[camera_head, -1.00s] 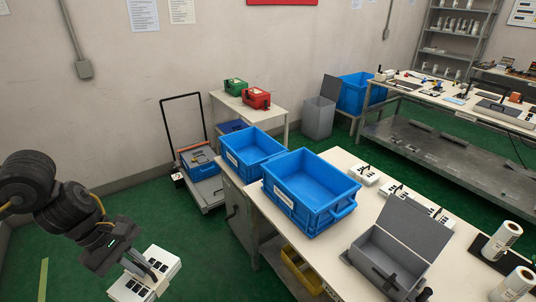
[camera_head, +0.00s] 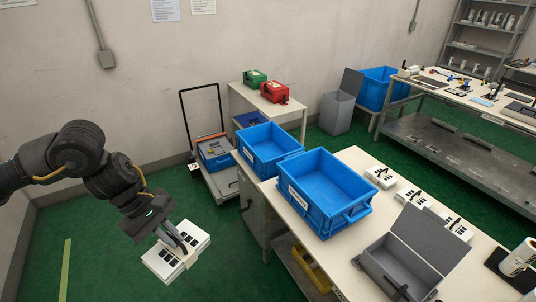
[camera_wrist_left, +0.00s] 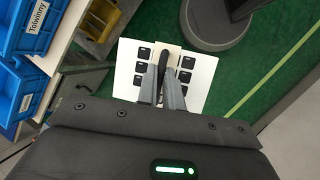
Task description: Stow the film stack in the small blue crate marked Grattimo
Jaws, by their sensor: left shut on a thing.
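The film stack (camera_head: 162,264) is a block of white sheets with black squares and a pale band across its middle. My left gripper (camera_head: 184,240) is shut on it from above and holds it over the green floor, left of the table. In the left wrist view the gripper (camera_wrist_left: 166,70) closes on a dark upright piece at the stack's (camera_wrist_left: 126,72) middle. Two blue crates stand at the table's left end: a nearer, larger one (camera_head: 345,222) and a smaller one behind it (camera_head: 282,164). Their labels are unreadable in the head view. The wrist view shows a crate labelled Tolwinny (camera_wrist_left: 18,44). My right gripper is out of view.
A grey open case (camera_head: 385,268) and several white keypad stacks (camera_head: 380,178) occupy the table (camera_head: 352,158). A cart (camera_head: 221,184) carries another blue box. A yellow bin (camera_head: 318,278) is under the table. Floor around the held stack is clear.

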